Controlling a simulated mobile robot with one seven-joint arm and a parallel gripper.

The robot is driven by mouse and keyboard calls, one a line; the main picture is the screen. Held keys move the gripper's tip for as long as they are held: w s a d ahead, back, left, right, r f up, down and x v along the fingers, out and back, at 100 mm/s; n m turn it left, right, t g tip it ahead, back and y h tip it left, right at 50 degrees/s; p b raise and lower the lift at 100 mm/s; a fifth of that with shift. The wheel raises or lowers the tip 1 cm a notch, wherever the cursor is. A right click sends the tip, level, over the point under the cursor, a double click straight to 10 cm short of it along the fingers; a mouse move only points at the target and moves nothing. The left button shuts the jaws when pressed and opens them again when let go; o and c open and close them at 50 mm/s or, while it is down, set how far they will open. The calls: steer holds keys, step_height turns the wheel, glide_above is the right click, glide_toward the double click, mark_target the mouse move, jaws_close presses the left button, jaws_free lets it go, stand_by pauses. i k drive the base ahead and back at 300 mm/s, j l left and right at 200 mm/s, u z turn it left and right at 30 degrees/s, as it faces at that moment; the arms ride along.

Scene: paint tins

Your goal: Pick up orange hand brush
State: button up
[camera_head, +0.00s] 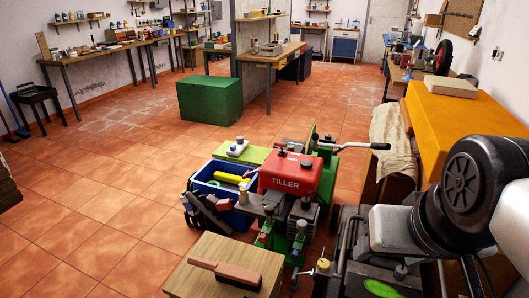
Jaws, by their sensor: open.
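The orange hand brush (238,275) lies on top of a light wooden surface (195,278) at the bottom of the head view. Its orange-brown block is to the right and its handle points up and left. Nothing is touching it from above. My arm comes in from the right edge, with a black rounded joint and pale links. I cannot make out my gripper's fingers in this view.
A red tiller (291,173) and a blue crate (223,190) with tools stand just behind the wooden surface. A yellow-orange bench top (460,112) is at the right. A green box (209,100) stands farther back. The tiled floor (90,215) at left is clear.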

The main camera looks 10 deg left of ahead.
mark_target(231, 274)
steer(key=j+u, duration=0.15)
steer(key=u, duration=0.9)
steer(key=k+z, duration=0.2)
steer(key=i+z, duration=0.2)
steer(key=z, duration=1)
steer(key=k+j, duration=0.15)
steer(key=k, duration=0.2)
steer(key=k+j, duration=0.15)
steer(key=k, duration=0.2)
steer(key=k+j, duration=0.15)
steer(key=k, duration=0.2)
